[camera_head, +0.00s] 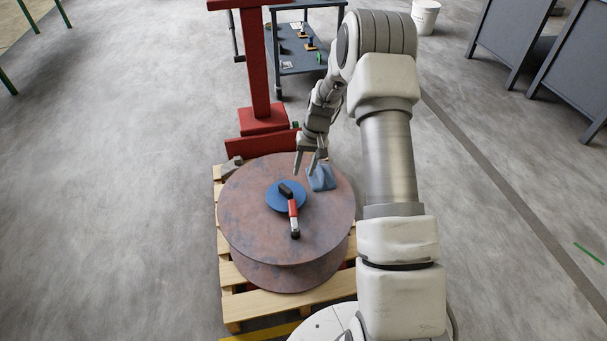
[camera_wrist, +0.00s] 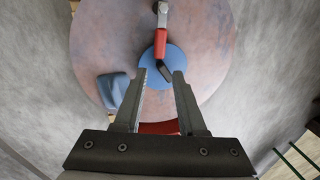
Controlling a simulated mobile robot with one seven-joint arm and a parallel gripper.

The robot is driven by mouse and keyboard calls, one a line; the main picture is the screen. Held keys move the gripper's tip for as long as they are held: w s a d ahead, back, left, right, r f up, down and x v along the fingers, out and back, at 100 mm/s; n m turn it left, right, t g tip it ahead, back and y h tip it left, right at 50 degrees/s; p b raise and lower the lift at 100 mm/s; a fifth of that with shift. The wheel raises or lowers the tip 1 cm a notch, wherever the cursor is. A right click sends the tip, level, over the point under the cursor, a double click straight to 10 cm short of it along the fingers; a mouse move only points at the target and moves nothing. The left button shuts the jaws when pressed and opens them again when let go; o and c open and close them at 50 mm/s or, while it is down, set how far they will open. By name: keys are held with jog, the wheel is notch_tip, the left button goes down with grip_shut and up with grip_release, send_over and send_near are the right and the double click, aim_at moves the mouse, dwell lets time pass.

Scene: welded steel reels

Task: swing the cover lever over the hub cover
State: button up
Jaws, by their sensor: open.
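A rusty steel reel (camera_head: 246,229) lies flat on a wooden pallet, and its top face also shows in the wrist view (camera_wrist: 208,40). The round blue hub cover (camera_head: 274,203) sits at its centre; it appears just beyond my fingertips in the wrist view (camera_wrist: 178,58). The cover lever (camera_head: 293,209) has a black block over the cover and a red section running out past the cover's edge, ending in a grey and black tip; its red part shows in the wrist view (camera_wrist: 160,43). My gripper (camera_head: 306,172) is open and empty above the reel's far side, apart from the lever.
A crumpled-looking blue item (camera_head: 321,179) lies on the reel near my gripper. A red steel stand (camera_head: 263,121) rises behind the pallet (camera_head: 263,304). A grey cart (camera_head: 305,62) with small items stands further back. Open floor lies to the left.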

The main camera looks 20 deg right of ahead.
aim_at(293, 215)
jog(key=m, duration=0.1)
jog(key=f+m, duration=0.1)
jog(key=shift+s+d+m+p, duration=0.2)
jog(key=shift+d+m+p, duration=0.1)
jog(key=shift+p, duration=0.1)
jog(key=c, duration=0.5)
jog(key=d+f+m, duration=0.1)
jog(key=m, duration=0.2)
jog(key=d+f+m+p, duration=0.1)
jog(key=m, duration=0.3)
jog(key=d+f+m+p, duration=0.1)
jog(key=m, duration=0.3)
jog(key=shift+s+d+f, duration=0.15)
jog(key=shift+s+f, duration=0.2)
grip_shut()
jog(key=f+m, duration=0.1)
jog(key=f, duration=0.3)
jog(key=f+m+b, duration=0.1)
jog(key=f, duration=0.2)
jog(key=a+f+m+b, duration=0.1)
jog(key=f+m, duration=0.1)
jog(key=f, duration=0.2)
jog(key=shift+w+f, duration=0.3)
jog(key=shift+w+a+b, duration=0.25)
jog(key=shift+a+b, duration=0.05)
jog(key=shift+a, duration=0.95)
jog(key=shift+w+a, duration=0.1)
jog(key=shift+a, duration=0.5)
